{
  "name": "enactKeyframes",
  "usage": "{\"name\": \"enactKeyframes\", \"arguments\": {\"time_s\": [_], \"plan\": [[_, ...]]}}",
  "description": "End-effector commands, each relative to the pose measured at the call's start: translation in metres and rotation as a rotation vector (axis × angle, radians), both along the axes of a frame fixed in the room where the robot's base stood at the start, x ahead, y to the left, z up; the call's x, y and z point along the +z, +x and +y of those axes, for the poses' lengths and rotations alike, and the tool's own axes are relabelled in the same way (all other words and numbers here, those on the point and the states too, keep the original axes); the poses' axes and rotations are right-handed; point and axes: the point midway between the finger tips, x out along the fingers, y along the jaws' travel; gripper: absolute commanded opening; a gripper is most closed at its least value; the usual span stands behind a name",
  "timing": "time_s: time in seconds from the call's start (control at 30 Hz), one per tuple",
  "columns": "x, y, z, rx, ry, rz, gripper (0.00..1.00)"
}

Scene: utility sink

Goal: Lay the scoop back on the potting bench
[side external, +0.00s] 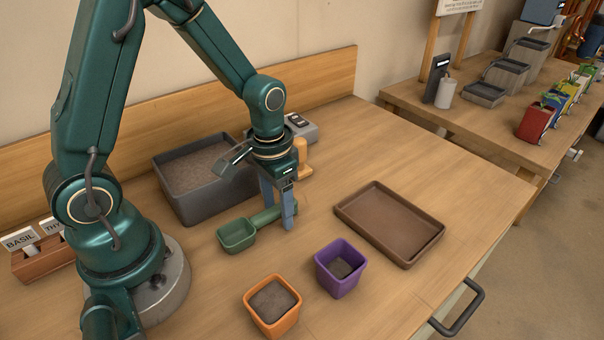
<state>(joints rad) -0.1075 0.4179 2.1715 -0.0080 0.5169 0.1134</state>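The green scoop (237,235) is in the middle of the side external view, with its bowl toward the left and its handle running up to the right. It looks level, at or very near the top of the potting bench (440,185). I cannot tell whether it touches the wood. My gripper (279,214) points down at the handle, with its two grey-blue fingers apart and the handle passing between them. The near finger hides part of the handle. I cannot tell whether the fingers press on it.
A grey soil tub (213,207) stands close behind the scoop. A brown tray (348,208) lies to the right. A purple pot (338,286) and an orange pot (285,329) stand in front. A wooden-topped object (301,152) and a grey scale-like device (306,134) are behind my gripper.

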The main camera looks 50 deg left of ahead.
Motion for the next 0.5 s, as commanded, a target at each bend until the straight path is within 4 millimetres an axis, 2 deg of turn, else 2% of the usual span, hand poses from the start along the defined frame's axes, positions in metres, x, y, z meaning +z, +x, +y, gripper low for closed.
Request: {"name": "enactKeyframes", "arguments": {"time_s": [0.27,0.37,0.5], "plan": [[0.007,0.001,0.000,0.000,0.000,-0.003,0.59],[0.019,0.001,0.000,0.000,0.001,-0.007,0.59],[0.046,0.001,0.000,0.000,0.001,-0.010,0.59]]}}
